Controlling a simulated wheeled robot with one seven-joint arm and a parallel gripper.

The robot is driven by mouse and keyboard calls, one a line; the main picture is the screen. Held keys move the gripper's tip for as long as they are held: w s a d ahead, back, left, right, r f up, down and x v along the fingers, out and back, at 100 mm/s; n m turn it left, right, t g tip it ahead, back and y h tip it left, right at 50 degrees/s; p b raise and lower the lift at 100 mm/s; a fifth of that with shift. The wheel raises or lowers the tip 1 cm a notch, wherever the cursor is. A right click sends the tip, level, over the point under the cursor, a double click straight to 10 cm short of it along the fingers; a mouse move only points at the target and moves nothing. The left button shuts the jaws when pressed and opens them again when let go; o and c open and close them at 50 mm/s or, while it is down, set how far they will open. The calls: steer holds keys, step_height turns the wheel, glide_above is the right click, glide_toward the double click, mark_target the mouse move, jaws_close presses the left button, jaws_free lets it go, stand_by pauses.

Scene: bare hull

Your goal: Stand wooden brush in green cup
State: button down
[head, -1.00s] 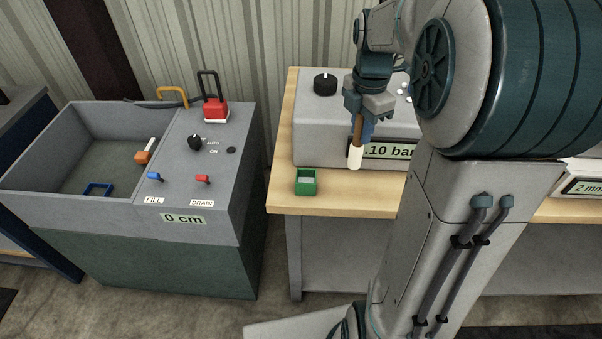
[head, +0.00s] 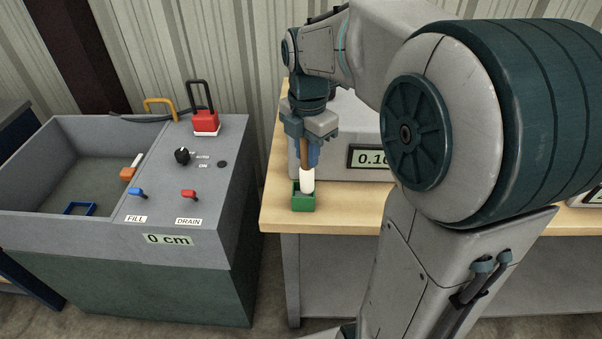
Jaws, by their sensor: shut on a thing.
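The wooden brush (head: 306,172) has a brown handle and a white lower end. My gripper (head: 309,150) is shut on its handle and holds it upright, white end down. The green cup (head: 303,203) is a small square open box on the wooden bench, near its left front corner. The brush's white end is at the cup's opening, overlapping its back rim in the head view. I cannot tell whether the tip is inside the cup or just above or behind it.
A grey box with a display (head: 370,158) stands on the bench (head: 350,215) behind the cup. Left of the bench is a grey sink unit (head: 90,236) with switches, a red-based handle (head: 205,121), an orange-and-white item (head: 129,171) and a blue frame (head: 80,209). Bench right of the cup is clear.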

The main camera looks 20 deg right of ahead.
mark_target(305, 166)
steer(key=shift+a+f+b, duration=0.2)
steer(key=shift+f+b, duration=0.2)
steer(key=shift+f, duration=0.35)
step_height(305, 166, down, 3)
steer(key=b, duration=0.3)
steer(key=shift+w+f, duration=0.15)
steer(key=shift+f, duration=0.05)
steer(key=shift+r, duration=0.2)
steer(key=c, duration=1.2)
jaws_free()
steer(key=shift+c, duration=0.2)
steer(key=shift+r, duration=0.1)
step_height(305, 166, up, 12)
steer(key=shift+f+p, duration=0.1)
steer(key=shift+p, duration=0.8)
